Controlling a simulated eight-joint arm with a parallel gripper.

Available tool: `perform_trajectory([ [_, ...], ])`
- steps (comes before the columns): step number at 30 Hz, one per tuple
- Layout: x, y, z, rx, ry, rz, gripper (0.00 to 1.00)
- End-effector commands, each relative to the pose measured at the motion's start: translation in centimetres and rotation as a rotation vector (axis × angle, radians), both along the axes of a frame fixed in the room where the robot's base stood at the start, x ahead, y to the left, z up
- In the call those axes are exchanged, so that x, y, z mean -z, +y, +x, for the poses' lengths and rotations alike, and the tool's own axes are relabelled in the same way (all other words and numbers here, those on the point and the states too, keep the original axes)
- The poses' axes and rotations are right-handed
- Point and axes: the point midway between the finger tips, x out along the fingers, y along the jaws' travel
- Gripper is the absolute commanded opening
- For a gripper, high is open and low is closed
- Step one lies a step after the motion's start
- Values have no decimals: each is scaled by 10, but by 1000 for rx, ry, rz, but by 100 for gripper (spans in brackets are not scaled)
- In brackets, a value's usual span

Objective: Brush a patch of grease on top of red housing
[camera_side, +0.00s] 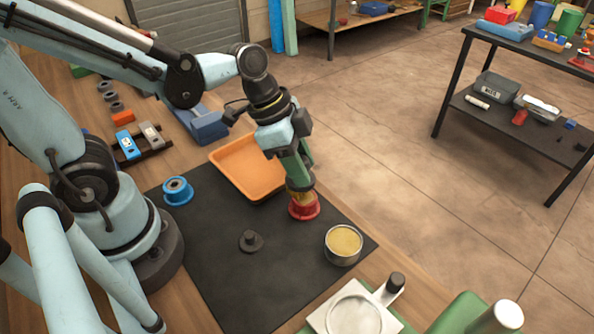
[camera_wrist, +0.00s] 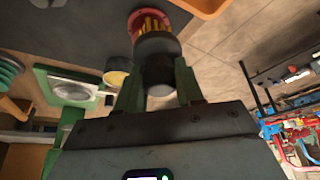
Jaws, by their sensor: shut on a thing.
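My gripper (camera_side: 299,172) is shut on a brush, which points down at the red housing (camera_side: 303,211). In the wrist view my gripper (camera_wrist: 158,80) has a finger on either side of the brush's dark handle (camera_wrist: 158,76). The brush's yellow bristles (camera_wrist: 151,24) overlap the red housing (camera_wrist: 140,16); they look at or just over its top, and contact is not clear. The housing stands on the black mat (camera_side: 215,235). A round tin of yellowish grease (camera_side: 344,241) stands nearer the camera, to the right. No grease patch on the housing can be made out.
An orange tray (camera_side: 228,160) lies behind the housing. A blue flanged part (camera_side: 177,191) and a dark knobbed part (camera_side: 250,241) are on the mat. A light plate with a round recess (camera_side: 356,316) is at the front. Blue and grey blocks (camera_side: 129,146) sit at the left.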

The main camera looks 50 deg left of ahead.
Motion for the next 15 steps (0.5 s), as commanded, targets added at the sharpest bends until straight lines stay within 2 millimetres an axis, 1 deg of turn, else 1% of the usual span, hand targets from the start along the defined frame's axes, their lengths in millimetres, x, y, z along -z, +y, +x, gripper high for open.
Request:
perform_trajectory([
  [3,1,4,-1,-1,1,4,8],
  [8,-1,3,-1,1,1,4,8],
  [15,0,-15,-1,5,0,4,8],
])
